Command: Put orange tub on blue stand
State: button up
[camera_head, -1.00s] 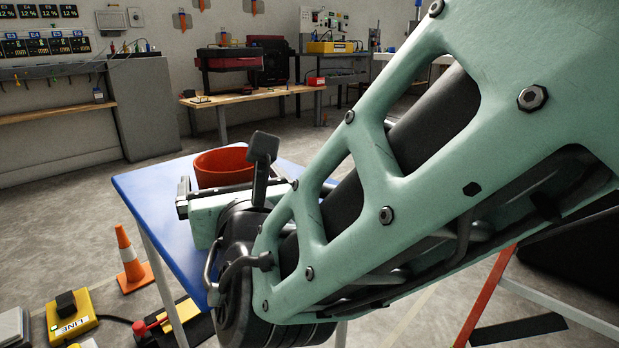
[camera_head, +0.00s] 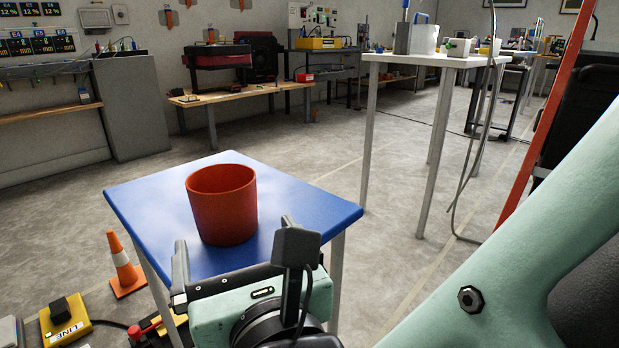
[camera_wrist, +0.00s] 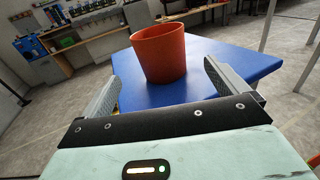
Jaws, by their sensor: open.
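The orange tub (camera_head: 222,205) stands upright on the blue stand (camera_head: 300,205), left of the middle of its top. In the wrist view the tub (camera_wrist: 159,53) is beyond my fingers, and the blue top (camera_wrist: 225,68) spreads under and around it. My gripper (camera_wrist: 165,84) is open, its two fingers apart with nothing between them. In the head view my gripper (camera_head: 225,262) is at the near edge of the stand, short of the tub and not touching it.
An orange traffic cone (camera_head: 123,265) and a yellow box (camera_head: 65,320) are on the floor left of the stand. A white table (camera_head: 425,60) stands at the back right. A wooden bench (camera_head: 240,95) is behind. The right part of the blue top is clear.

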jog(key=shift+s+d, duration=0.2)
jog(key=shift+d, duration=0.05)
jog(key=w+d+f+m+g+h, duration=0.1)
jog(key=d+f+m+g+h, duration=0.3)
jog(key=d+m+h, duration=0.6)
jog(key=w+d+f+m+g+h, duration=0.3)
jog(key=d+m, duration=0.4)
jog(key=d, duration=0.7)
jog(key=s+f+m+g+y, duration=0.2)
jog(key=s+m+g, duration=0.2)
jog(key=m, duration=0.4)
jog(key=s+a+f+m+g+y, duration=0.1)
jog(key=s+f+m+g+y, duration=0.1)
jog(key=s+m+g, duration=0.3)
jog(key=shift+s+a+m+y, duration=0.25)
jog(key=shift+s+m+y, duration=0.6)
jog(key=shift+m, duration=1.05)
jog(key=shift+s+f, duration=0.1)
